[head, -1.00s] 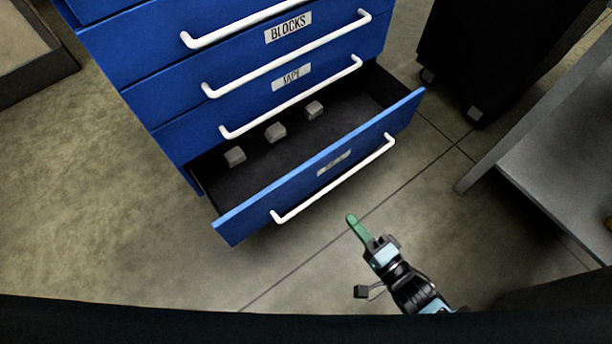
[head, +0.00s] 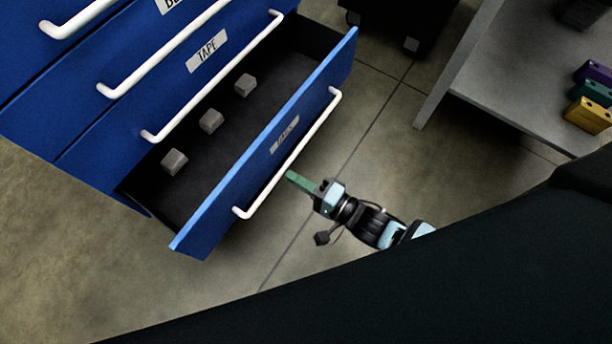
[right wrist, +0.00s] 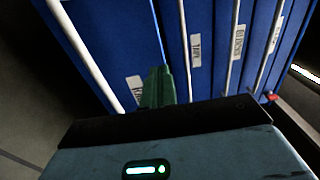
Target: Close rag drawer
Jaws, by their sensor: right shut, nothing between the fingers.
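The rag drawer (head: 270,155) is the lowest visible drawer of the blue cabinet and stands pulled out. Its label is too blurred to read surely. Several small grey blocks (head: 210,121) lie inside it. Its white bar handle (head: 292,160) runs along the front. My right gripper (head: 290,176) has green fingers, shut and empty, just in front of the handle near its middle; I cannot tell if they touch it. In the right wrist view, the green fingers (right wrist: 158,88) point at the drawer front beside its label. My left gripper is not in view.
Closed drawers with white handles, one labelled TAPE (head: 206,50), rise above the open one. A grey table (head: 500,90) with coloured blocks (head: 588,115) stands at the right. A black wheeled unit (head: 400,20) is at the back. Floor is clear between drawer and table.

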